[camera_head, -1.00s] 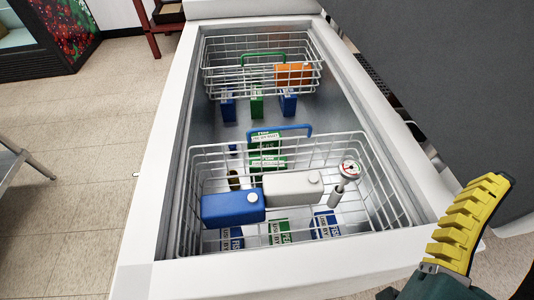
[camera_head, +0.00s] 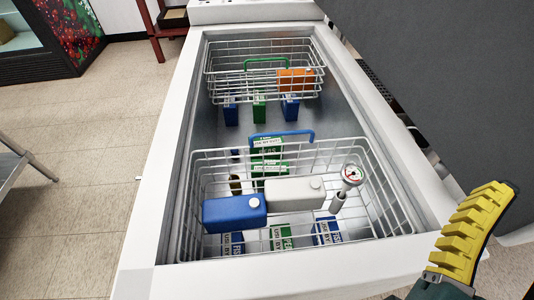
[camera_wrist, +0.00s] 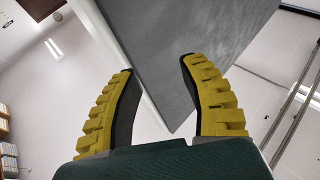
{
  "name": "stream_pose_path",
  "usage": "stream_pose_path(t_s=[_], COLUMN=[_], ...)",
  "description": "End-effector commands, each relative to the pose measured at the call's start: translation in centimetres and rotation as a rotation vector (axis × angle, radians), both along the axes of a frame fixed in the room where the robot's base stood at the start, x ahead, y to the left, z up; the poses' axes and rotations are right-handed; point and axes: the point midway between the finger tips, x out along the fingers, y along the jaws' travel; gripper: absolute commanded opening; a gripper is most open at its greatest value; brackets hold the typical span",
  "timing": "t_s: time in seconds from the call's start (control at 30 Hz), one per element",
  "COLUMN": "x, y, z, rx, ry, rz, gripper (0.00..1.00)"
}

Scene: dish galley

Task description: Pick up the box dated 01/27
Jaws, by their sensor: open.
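Several boxes stand in the chest freezer, and no date on any of them can be read, so I cannot tell which is dated 01/27. Blue boxes (camera_head: 230,109) and a green box (camera_head: 259,107) stand below the far basket. Green boxes (camera_head: 266,146) stand near the middle, by the near basket's blue handle. Blue boxes (camera_head: 326,231) and a green box (camera_head: 279,237) with "USE BY" labels lie under the near basket, partly hidden by its wires. My gripper (camera_wrist: 156,75) is open and empty, with yellow ribbed fingers. In the head view one finger shows outside the freezer at lower right.
The near wire basket (camera_head: 290,259) holds a blue jug (camera_head: 234,213), a white jug (camera_head: 294,194) and a dial thermometer (camera_head: 352,174). The far basket (camera_head: 225,75) holds an orange jug (camera_head: 297,79). The freezer's white rim (camera_head: 165,195) surrounds everything. The grey lid (camera_wrist: 185,45) stands raised at right.

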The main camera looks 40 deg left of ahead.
Motion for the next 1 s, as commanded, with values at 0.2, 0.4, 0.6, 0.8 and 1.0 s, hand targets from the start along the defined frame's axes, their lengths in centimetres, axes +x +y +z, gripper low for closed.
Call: stream_pose_path(t_s=[0.2, 0.4, 0.6, 0.8, 1.0], x=[0.0, 0.0, 0.0, 0.0, 0.0], y=[0.0, 0.0, 0.0, 0.0, 0.0], z=[-0.05, -0.04, -0.04, -0.04, 0.02], rx=[0.0, 0.0, 0.0, 0.0, 0.0], ry=[0.0, 0.0, 0.0, 0.0, 0.0], rz=[0.0, 0.0, 0.0, 0.0, 0.0], gripper=[0.44, 0.44, 0.68, 0.94, 0.94])
